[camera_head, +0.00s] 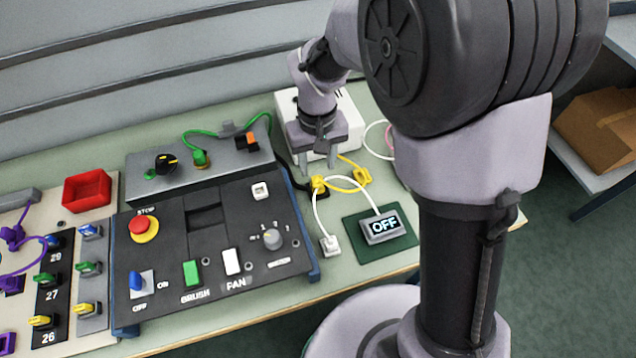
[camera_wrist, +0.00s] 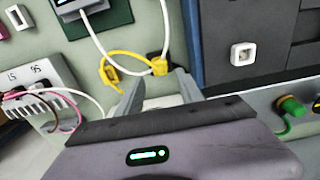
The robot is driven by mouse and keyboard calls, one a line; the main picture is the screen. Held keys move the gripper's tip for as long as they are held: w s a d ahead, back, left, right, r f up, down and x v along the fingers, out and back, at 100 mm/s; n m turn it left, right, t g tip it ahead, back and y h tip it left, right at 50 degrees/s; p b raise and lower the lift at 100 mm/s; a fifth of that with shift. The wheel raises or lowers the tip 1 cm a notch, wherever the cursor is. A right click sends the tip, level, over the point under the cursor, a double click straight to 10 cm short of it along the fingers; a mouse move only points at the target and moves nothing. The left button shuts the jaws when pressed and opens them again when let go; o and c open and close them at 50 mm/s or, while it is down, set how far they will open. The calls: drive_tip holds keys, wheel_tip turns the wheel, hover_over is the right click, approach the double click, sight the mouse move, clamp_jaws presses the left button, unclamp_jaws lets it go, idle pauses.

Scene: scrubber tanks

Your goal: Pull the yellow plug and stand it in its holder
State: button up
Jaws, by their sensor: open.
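A yellow plug (camera_head: 318,184) stands on the bench just right of the control panel, over a small black base. It also shows in the wrist view (camera_wrist: 158,66), with a white cord and a yellow cord meeting at it. The yellow cord loops to a second yellow piece (camera_head: 362,176), beside the white box; it shows in the wrist view too (camera_wrist: 110,73). I cannot tell which of these spots is the holder. My gripper (camera_head: 317,166) is open, pointing down just above and behind the first yellow plug, with nothing between its fingers. In the wrist view, its fingertips (camera_wrist: 160,82) straddle the plug's near side.
The black control panel (camera_head: 172,228) is left of the plug. A grey box (camera_head: 190,172) with a green plug stands behind it. A white box (camera_head: 346,112) is behind my gripper.

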sight(318, 179)
wheel_tip(318, 179, down, 7)
drive_tip(key=b, duration=0.5)
drive_tip(key=shift+f, duration=0.2)
drive_tip(key=shift+r, duration=0.1)
idle(0.5)
clamp_jaws()
idle(1.4)
drive_tip(key=o, duration=0.6)
unclamp_jaws()
drive_tip(key=shift+r, duration=0.1)
